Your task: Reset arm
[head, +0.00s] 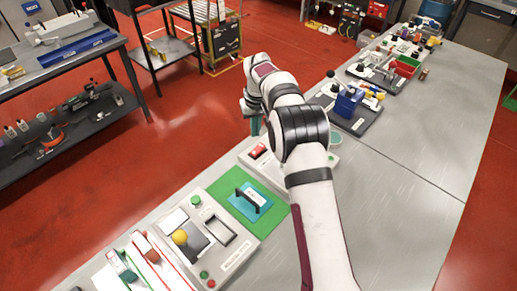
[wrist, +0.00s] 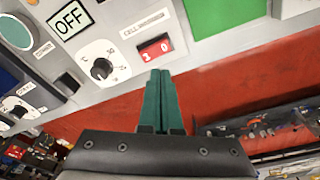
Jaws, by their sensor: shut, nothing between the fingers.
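My gripper (head: 255,124) is at the far edge of the long grey table in the head view, partly hidden behind my own wrist. In the wrist view its two green fingers (wrist: 159,78) are pressed together with nothing between them. The fingertips are just below a grey panel (wrist: 120,66) in that picture. I cannot tell the exact gap between fingertips and panel.
A control box with a yellow ball knob (head: 180,238) is nearer. Several trays of parts stand farther along the table. The table's right side (head: 430,150) is bare.

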